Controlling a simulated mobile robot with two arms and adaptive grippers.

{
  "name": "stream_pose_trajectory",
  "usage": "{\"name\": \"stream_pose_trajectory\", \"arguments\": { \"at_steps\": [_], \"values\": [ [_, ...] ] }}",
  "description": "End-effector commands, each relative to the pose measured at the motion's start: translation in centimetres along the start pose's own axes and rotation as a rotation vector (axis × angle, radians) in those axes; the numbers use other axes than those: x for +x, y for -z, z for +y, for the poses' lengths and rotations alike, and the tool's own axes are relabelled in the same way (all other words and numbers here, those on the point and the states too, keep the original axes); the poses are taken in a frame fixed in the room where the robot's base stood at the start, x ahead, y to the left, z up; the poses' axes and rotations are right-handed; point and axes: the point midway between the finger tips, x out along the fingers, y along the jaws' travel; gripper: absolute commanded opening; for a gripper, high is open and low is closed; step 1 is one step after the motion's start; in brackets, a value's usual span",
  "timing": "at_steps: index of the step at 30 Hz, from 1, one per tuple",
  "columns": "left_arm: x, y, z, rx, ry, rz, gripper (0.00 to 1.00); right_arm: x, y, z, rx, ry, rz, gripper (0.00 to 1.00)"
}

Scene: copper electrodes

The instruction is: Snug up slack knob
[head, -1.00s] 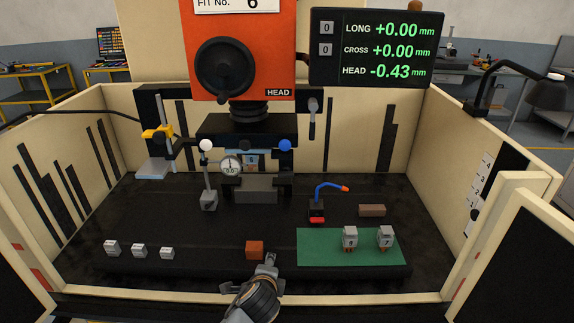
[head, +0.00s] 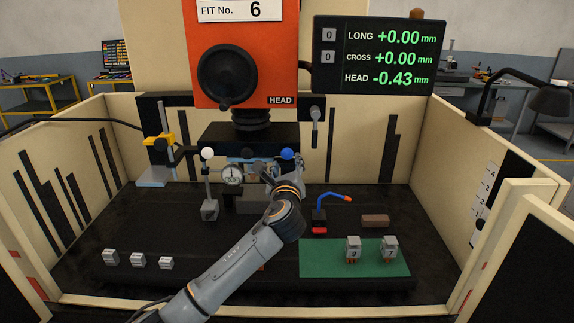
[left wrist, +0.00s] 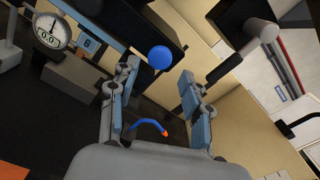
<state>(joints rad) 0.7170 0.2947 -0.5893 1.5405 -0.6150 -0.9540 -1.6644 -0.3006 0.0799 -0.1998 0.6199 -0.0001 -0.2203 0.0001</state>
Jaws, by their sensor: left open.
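A blue ball knob (head: 287,154) sits at the right end of the dark holder below the machine head. A white ball knob (head: 207,153) sits to the left, above a dial gauge (head: 232,175). I cannot tell from looks which knob is slack. My left gripper (head: 279,169) is open and empty just in front of the blue knob. In the left wrist view the blue knob (left wrist: 160,57) appears between and beyond the fingertips (left wrist: 158,76), with no clear contact. My right gripper is not in view.
A blue hose (head: 335,196) with an orange tip stands right of my arm. A green mat (head: 325,260) holds two electrodes. Several small blocks (head: 138,261) sit at front left. A handle (head: 315,125) hangs right of the head. The enclosure wall (head: 430,170) bounds the right.

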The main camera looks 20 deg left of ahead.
Motion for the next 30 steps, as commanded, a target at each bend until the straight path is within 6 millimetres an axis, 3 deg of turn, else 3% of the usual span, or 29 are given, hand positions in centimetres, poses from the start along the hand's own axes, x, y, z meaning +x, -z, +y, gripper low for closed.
{"name": "stream_pose_trajectory", "arguments": {
  "at_steps": [9, 29, 30],
  "values": [
    [3.6, 0.4, 0.2, -0.002, -0.001, -0.001, 0.48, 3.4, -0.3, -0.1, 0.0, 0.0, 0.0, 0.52],
    [4.2, 0.0, 0.0, -0.002, -0.001, 0.001, 0.48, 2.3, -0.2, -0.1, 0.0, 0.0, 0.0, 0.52],
    [4.2, 0.0, 0.0, -0.002, -0.001, 0.001, 0.42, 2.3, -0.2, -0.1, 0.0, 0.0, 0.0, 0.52]
  ]
}}
